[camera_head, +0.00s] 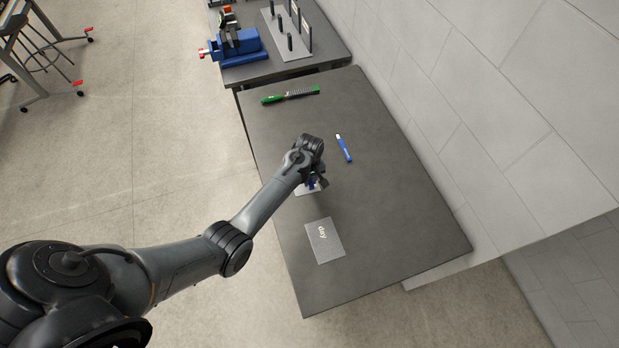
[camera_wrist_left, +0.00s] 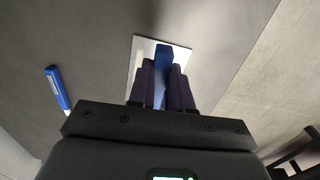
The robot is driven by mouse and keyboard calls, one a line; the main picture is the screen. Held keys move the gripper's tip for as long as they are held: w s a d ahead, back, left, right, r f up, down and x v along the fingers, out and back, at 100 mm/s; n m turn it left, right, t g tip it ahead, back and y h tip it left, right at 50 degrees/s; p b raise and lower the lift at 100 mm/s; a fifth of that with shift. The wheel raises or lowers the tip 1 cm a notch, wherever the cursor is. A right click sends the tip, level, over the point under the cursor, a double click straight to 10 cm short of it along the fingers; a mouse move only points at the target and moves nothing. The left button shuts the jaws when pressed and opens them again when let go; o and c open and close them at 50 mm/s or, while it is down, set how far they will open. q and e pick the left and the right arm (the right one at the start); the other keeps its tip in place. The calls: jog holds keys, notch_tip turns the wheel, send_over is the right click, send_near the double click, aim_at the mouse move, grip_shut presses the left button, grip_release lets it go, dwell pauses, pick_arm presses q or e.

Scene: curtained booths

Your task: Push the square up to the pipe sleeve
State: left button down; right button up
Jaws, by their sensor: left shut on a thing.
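My left gripper (camera_head: 314,181) is low over the dark table, in front of the blue tool. In the left wrist view its fingers (camera_wrist_left: 163,76) are shut on a narrow blue piece (camera_wrist_left: 164,52). I cannot tell whether the plate and the blue piece are one thing, or whether either is the square. I cannot make out a pipe sleeve for sure. My right gripper is not in view.
A grey lettered plate (camera_head: 324,241) lies nearer. A blue vise (camera_head: 238,47) stands on the far bench. A wall runs along the right.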

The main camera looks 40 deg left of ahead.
aim_at(310, 192)
pick_arm(q)
jog(key=shift+f+b, duration=2.05)
jog(key=shift+f, duration=1.25)
jog(key=shift+w+a, duration=0.35)
jog(key=shift+a, duration=0.2)
dwell(0.4)
dwell(0.6)
jog(key=c, duration=1)
grip_release()
jog(key=shift+f, duration=0.1)
jog(key=shift+o, duration=0.2)
